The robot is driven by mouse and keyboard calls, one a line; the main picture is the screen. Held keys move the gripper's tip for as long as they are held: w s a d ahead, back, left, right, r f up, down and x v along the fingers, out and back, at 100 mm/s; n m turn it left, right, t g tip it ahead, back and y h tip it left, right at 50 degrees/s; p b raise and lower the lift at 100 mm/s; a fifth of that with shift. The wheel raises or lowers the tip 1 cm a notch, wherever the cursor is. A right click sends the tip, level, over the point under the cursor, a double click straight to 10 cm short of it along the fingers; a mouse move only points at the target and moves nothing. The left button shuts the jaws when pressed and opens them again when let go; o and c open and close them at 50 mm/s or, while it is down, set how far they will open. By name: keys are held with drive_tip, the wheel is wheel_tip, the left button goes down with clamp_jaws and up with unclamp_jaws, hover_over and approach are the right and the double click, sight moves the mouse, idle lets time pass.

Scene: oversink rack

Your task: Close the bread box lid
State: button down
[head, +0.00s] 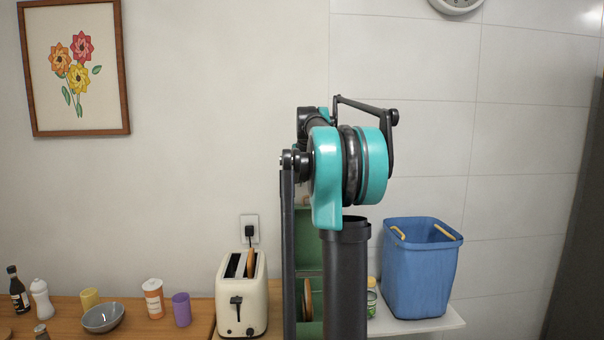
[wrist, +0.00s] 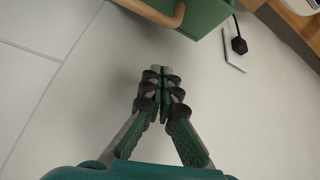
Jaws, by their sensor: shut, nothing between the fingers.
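The green bread box (head: 309,262) stands on the counter behind my arm, which hides much of it in the head view. A tall green panel rises at its back, seemingly the lid standing up. A round brown piece shows low in front of it. In the wrist view, a green part of the bread box (wrist: 207,12) with a wooden bar (wrist: 168,17) crosses the top edge. My gripper (wrist: 158,72) is shut and empty, apart from the green part, with pale wall behind its fingers. The gripper is hidden in the head view.
A cream toaster (head: 241,297) with bread stands left of the box. A jar (head: 371,298) and a blue bin (head: 421,270) stand to the right. A bowl (head: 103,317), cups and bottles are at far left. A plug (head: 250,232) sits in the wall socket.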

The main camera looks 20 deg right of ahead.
drive_tip(key=x, duration=0.3)
drive_tip(key=shift+f, duration=0.2)
drive_tip(key=s, duration=0.2)
drive_tip(key=shift+s, duration=0.35)
drive_tip(key=shift+s+f, duration=0.2)
drive_tip(key=shift+s, duration=0.45)
